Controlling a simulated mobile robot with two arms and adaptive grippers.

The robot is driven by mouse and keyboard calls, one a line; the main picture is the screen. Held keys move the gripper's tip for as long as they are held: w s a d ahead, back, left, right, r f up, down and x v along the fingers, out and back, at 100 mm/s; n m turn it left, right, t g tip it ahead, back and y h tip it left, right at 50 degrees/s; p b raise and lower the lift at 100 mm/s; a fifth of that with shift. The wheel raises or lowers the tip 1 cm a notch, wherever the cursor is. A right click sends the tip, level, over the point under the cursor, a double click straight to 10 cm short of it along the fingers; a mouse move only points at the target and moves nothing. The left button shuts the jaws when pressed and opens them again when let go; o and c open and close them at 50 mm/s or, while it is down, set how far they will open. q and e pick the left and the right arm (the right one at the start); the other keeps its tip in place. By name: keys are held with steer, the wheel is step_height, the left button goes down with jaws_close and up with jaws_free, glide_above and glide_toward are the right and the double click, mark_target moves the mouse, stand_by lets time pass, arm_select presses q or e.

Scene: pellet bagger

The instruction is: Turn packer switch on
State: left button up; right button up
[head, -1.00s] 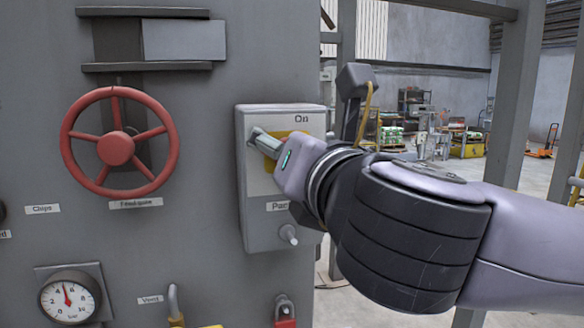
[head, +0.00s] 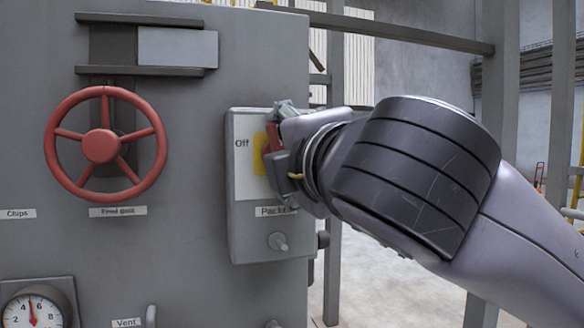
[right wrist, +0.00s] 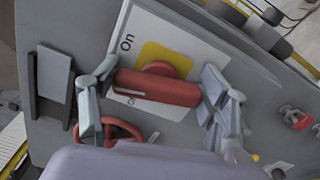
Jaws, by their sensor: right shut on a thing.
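The packer switch is a red handle (head: 272,138) on a yellow plate (head: 259,152), on the front of a grey box (head: 248,225). "Off" shows at the box's upper left; "On" is hidden there by my gripper. In the right wrist view the red handle (right wrist: 158,88) lies between both fingers, and "On" is readable beyond it. A second label by the handle is partly covered. My right gripper (head: 277,137) is shut on the handle, one finger at each end in the wrist view (right wrist: 160,86). My left gripper is not in view.
A red handwheel (head: 100,146) is on the panel left of the box. A pressure gauge (head: 33,309) sits at the lower left. Grey frame posts (head: 500,130) stand at the right.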

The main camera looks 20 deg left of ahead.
steer(key=shift+f+m+b, duration=0.2)
steer(key=shift+m+b, duration=0.4)
steer(key=shift+m, duration=0.6)
steer(key=o, duration=1.2)
steer(key=shift+d, duration=0.15)
steer(key=shift+c, duration=0.2)
steer(key=shift+s+r, duration=0.1)
steer(key=v, duration=1.1)
steer(key=shift+s+d, duration=0.25)
steer(key=shift+s, duration=0.05)
